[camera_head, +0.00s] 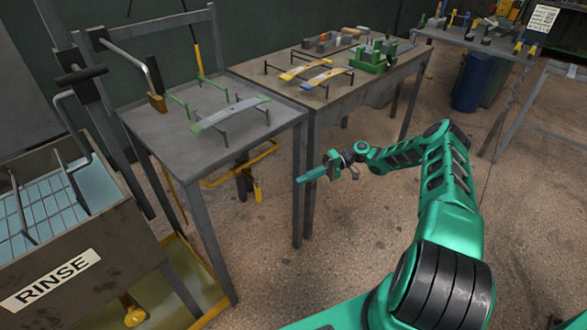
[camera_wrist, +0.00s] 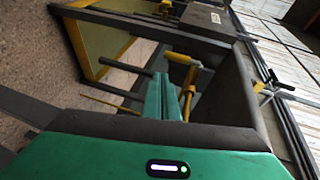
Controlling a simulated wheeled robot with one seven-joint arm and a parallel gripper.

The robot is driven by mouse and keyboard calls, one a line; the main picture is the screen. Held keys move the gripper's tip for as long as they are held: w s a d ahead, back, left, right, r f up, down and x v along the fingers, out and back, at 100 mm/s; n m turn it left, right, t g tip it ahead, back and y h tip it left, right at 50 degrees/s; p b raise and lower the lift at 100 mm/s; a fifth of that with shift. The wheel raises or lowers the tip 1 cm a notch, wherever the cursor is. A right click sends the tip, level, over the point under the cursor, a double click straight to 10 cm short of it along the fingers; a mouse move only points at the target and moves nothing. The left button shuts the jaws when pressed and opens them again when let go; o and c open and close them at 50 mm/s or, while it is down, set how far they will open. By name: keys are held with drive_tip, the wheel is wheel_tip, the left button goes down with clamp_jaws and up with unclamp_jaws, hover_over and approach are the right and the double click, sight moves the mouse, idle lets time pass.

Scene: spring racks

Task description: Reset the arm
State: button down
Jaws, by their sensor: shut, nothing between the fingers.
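My green arm reaches forward from the lower right in the head view. No object is in contact with the gripper.
The near table (camera_head: 165,130) bears a spring rack (camera_head: 230,113). The far table (camera_head: 260,72) bears more racks and a green fixture (camera_head: 373,58). The rinse tank (camera_head: 120,240) stands at left. A blue bin (camera_head: 472,82) stands at back right. The floor around my arm is clear.

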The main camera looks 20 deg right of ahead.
drive_tip(key=s+d+r+m+g+h, duration=0.1)
drive_tip(key=s+d+r+m+h, duration=0.1)
drive_tip(key=s+r+h, duration=0.65)
drive_tip(key=s+d+r+m+g+h, duration=0.15)
drive_tip(key=s+r+h, duration=0.25)
drive_tip(key=s+r, duration=0.9)
drive_tip(key=s+d+r+m+t+h, duration=0.1)
drive_tip(key=s+r, duration=0.4)
drive_tip(key=s, duration=0.5)
drive_tip(key=s+d+r+m+t+h, duration=0.2)
drive_tip(key=s+r, duration=0.4)
drive_tip(key=s, duration=0.5)
drive_tip(key=shift+s+d+m, duration=0.15)
drive_tip(key=shift+s+m, duration=0.1)
drive_tip(key=shift+m, duration=0.4)
